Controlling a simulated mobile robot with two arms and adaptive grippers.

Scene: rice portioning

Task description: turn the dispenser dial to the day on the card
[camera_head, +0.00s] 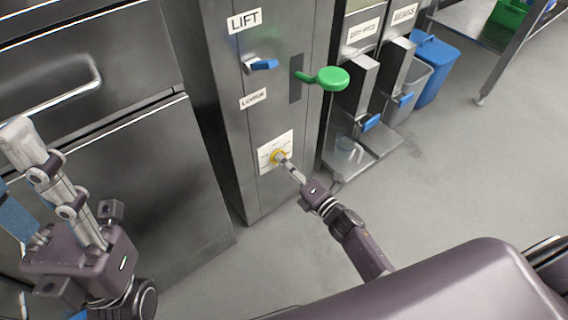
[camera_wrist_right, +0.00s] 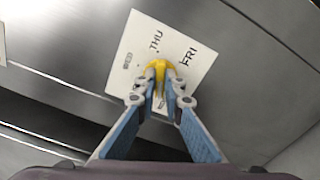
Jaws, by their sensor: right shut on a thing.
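The yellow dial (camera_head: 277,156) sits on a white day plate (camera_head: 268,147) low on the steel dispenser's front. My right gripper (camera_head: 285,163) reaches it from the lower right. In the right wrist view, my gripper (camera_wrist_right: 158,86) is shut on the yellow dial (camera_wrist_right: 157,67), with one finger on each side. The white plate (camera_wrist_right: 198,50) reads THU above the dial and FRI at its right; a smaller word at left is hard to read. The fingers hide its lower part. My left gripper (camera_head: 45,165) is at the left, away from the dial; its opening is unclear.
Above the dial are a blue lever (camera_head: 263,65) between the LIFT and LOWER labels, and a green handle (camera_head: 331,78) sticking out. Dispensers with blue levers and a blue bin (camera_head: 434,68) stand at right. The floor (camera_head: 440,180) at right is clear.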

